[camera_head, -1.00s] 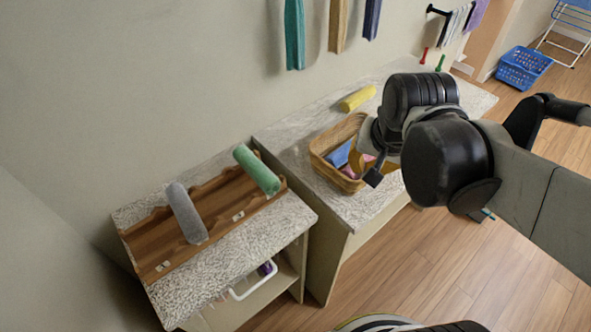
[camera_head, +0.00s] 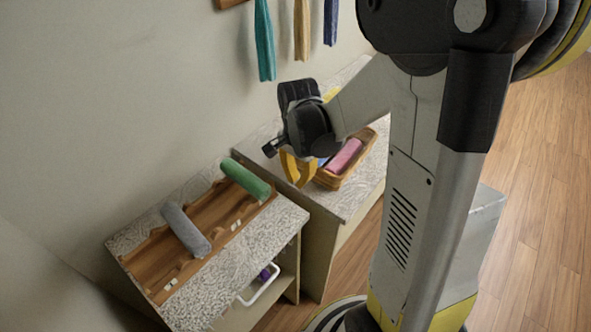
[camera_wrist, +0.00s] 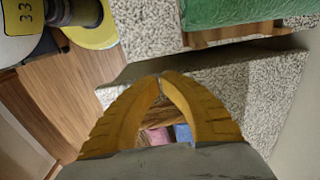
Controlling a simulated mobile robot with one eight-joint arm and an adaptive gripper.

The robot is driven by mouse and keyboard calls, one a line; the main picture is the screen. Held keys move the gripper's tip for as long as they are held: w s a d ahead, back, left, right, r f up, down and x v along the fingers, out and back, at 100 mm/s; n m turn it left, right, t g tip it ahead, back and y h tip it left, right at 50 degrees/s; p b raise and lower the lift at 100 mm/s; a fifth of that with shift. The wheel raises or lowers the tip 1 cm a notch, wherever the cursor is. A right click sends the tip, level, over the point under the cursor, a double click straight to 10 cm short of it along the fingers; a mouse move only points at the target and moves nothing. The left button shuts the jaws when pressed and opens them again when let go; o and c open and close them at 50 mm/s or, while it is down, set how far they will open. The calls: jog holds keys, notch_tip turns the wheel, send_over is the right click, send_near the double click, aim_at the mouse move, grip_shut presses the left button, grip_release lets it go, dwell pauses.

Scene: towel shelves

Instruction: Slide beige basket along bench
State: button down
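The beige woven basket (camera_head: 359,165) sits on the speckled bench top (camera_head: 345,206), holding a pink rolled towel (camera_head: 344,156) and something blue. My gripper (camera_head: 298,185), with yellow fingers, is at the basket's left end. Part of the basket (camera_wrist: 157,118) shows through the gap behind the tips, with pink and blue cloth. Whether the fingers touch the basket I cannot tell.
A lower shelf unit at left bears a wooden rack (camera_head: 228,215) with a green roll (camera_head: 246,180) and a grey roll (camera_head: 185,231). A gap separates it from the bench. Towels (camera_head: 264,42) hang on the wall. A yellow roll behind the basket is mostly hidden by my arm.

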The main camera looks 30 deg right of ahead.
aim_at(322, 177)
jog(key=d+f, duration=0.1)
jog(key=w+d+f+b, duration=0.1)
jog(key=f, duration=0.1)
jog(key=shift+d+b, duration=0.3)
jog(key=shift+d, duration=0.1)
jog(key=shift+w+d+r, duration=0.1)
jog(key=shift+w+d, duration=0.1)
jog(key=shift+d, duration=0.25)
